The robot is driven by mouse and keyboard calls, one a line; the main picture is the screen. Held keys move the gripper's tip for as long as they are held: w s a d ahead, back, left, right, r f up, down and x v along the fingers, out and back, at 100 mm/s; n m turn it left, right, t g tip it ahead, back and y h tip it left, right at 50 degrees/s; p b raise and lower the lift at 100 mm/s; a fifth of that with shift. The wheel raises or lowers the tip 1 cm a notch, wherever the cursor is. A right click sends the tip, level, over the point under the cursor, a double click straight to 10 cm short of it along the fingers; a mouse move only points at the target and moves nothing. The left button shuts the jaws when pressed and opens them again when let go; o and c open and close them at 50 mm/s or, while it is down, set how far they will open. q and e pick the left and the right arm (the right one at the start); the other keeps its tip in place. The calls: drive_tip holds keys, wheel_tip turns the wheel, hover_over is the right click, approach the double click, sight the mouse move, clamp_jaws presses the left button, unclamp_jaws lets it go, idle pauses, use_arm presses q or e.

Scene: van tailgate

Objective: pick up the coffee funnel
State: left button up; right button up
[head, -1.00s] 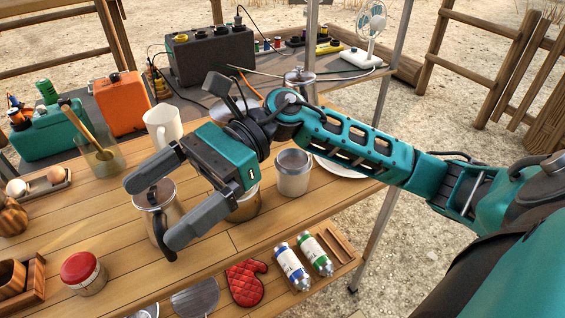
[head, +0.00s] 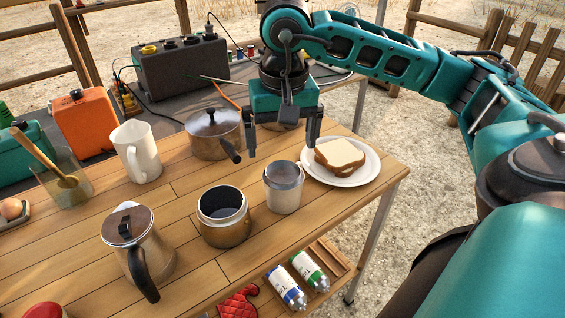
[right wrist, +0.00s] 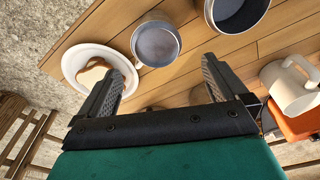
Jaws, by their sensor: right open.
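A silver, open-topped metal cup (head: 284,187), which looks like the coffee funnel, stands upright on the wooden table (head: 185,200). Its grey inside shows in the right wrist view (right wrist: 156,44). My right gripper (head: 281,142) is open and empty, fingers pointing down, behind and above the cup and apart from it. In the right wrist view the fingertips (right wrist: 165,72) are spread just short of the cup. A brass, open pot base (head: 224,216) stands left of the cup, and a lidded coffee pot (head: 138,245) farther left. My left gripper is not in view.
A plate (head: 345,180) with a sandwich stands right of the cup. A lidded saucepan (head: 213,135) is behind-left, its handle towards the cup. A white jug (head: 135,150) is farther left. Two bottles (head: 285,288) lie at the front. Bare table lies between saucepan and pot base.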

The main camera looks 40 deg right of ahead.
sight(283, 178)
drive_tip(key=f, duration=0.4)
drive_tip(key=d+f, duration=0.1)
drive_tip(key=f, duration=0.1)
drive_tip(key=shift+w+f+b, duration=0.25)
drive_tip(key=shift+f+b, duration=0.1)
drive_tip(key=shift+a, duration=0.1)
drive_tip(key=c, duration=1.1)
drive_tip(key=shift+r, duration=0.1)
